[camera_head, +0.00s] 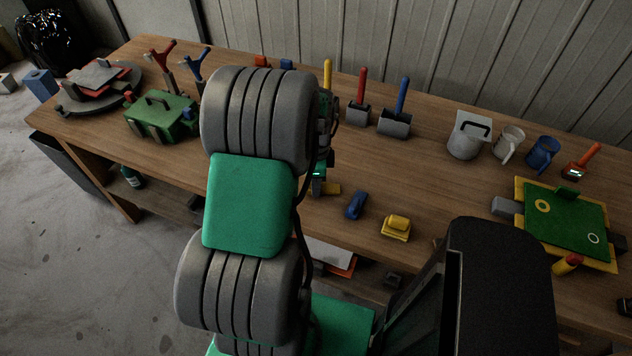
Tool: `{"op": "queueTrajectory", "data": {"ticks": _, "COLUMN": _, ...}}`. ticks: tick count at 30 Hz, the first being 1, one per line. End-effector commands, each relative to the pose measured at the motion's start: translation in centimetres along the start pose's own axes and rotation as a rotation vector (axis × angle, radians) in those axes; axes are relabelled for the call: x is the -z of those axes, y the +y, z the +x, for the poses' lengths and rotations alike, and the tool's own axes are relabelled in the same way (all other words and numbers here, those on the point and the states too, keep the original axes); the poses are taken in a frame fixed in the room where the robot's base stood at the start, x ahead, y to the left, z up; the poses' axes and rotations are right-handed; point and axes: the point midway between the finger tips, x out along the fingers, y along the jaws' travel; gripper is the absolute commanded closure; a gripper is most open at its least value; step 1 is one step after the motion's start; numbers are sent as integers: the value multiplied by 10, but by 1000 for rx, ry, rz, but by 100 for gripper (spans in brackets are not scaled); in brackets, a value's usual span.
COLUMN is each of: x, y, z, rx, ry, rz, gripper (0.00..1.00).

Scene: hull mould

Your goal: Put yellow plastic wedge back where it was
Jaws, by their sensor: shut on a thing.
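My gripper (318,188) is mostly hidden behind my own arm, low over the middle of the workbench. I cannot tell whether the wedge touches the bench top. A small blue wedge-like piece (356,205) lies on the bench just right of the gripper. Another yellow block (397,227) with a raised top sits further right, near the front edge.
The wooden workbench (420,170) has hammer-like tools (396,122) with yellow, red and blue handles at the back. A grey-white container (463,145), a white mug (508,145) and a blue mug (542,153) stand right. A green-and-yellow board (565,222) lies far right; a green mould (161,116) stands left.

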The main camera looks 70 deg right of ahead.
Motion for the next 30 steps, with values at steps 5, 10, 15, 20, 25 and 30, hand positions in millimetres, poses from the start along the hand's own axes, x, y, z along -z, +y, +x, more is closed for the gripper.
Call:
{"op": "queueTrajectory", "data": {"ticks": 5, "x": 0, "y": 0, "z": 4, "rx": -1, "ry": 0, "rz": 0, "gripper": 100}}
{"op": "queueTrajectory", "data": {"ticks": 10, "x": 0, "y": 0, "z": 3, "rx": -1, "ry": 0, "rz": 0, "gripper": 61}}
{"op": "queueTrajectory", "data": {"ticks": 15, "x": 0, "y": 1, "z": 3, "rx": -1, "ry": 0, "rz": 0, "gripper": 50}}
{"op": "queueTrajectory", "data": {"ticks": 20, "x": 0, "y": 1, "z": 3, "rx": -1, "ry": 0, "rz": 0, "gripper": 50}}
{"op": "queueTrajectory", "data": {"ticks": 25, "x": 0, "y": 0, "z": -8, "rx": 1, "ry": 0, "rz": 0, "gripper": 50}}
{"op": "queueTrajectory", "data": {"ticks": 30, "x": 0, "y": -1, "z": -46, "rx": 4, "ry": 1, "rz": 0, "gripper": 50}}
